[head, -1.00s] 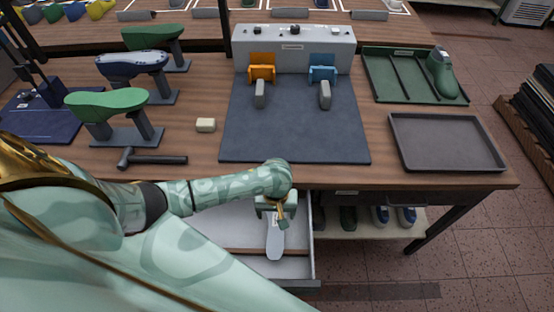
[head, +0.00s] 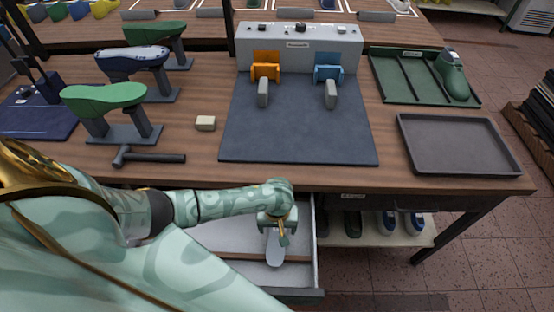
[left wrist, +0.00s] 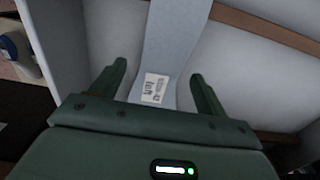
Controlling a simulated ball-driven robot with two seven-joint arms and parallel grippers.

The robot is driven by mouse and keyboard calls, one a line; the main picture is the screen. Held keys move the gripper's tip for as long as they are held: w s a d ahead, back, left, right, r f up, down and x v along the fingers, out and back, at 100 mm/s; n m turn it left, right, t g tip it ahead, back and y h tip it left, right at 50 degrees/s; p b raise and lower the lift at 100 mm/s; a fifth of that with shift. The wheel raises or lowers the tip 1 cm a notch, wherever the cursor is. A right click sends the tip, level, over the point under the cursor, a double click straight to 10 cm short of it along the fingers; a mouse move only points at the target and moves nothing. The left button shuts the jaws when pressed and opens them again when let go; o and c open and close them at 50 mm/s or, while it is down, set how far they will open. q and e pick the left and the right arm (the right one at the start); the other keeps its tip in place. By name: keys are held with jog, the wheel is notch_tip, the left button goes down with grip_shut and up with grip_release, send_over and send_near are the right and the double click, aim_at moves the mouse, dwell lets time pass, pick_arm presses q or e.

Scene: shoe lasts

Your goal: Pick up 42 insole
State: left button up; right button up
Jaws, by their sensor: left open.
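A pale grey-blue insole (head: 274,248) lies in the open drawer (head: 217,236) below the table's front edge. In the left wrist view the insole (left wrist: 178,35) carries a white printed label (left wrist: 154,88), whose text is partly readable and seems to include 42. My left gripper (head: 279,232) is over the drawer, above the insole's near-arm end, and hides that end in the head view. In the left wrist view the green fingers of the left gripper (left wrist: 160,72) are open, one on each side of the insole, with nothing clamped. My right gripper does not show.
The drawer has wooden dividers and a front wall (head: 300,297). The table edge is just above my left forearm. A lower shelf (head: 345,230) with shoes is to the right. A hammer (head: 150,158), an eraser-like block (head: 205,123) and a grey tray (head: 460,144) are on the table.

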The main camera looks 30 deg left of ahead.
pick_arm(q)
jog(key=shift+f, duration=0.25)
dwell(0.3)
jog(key=c, duration=1)
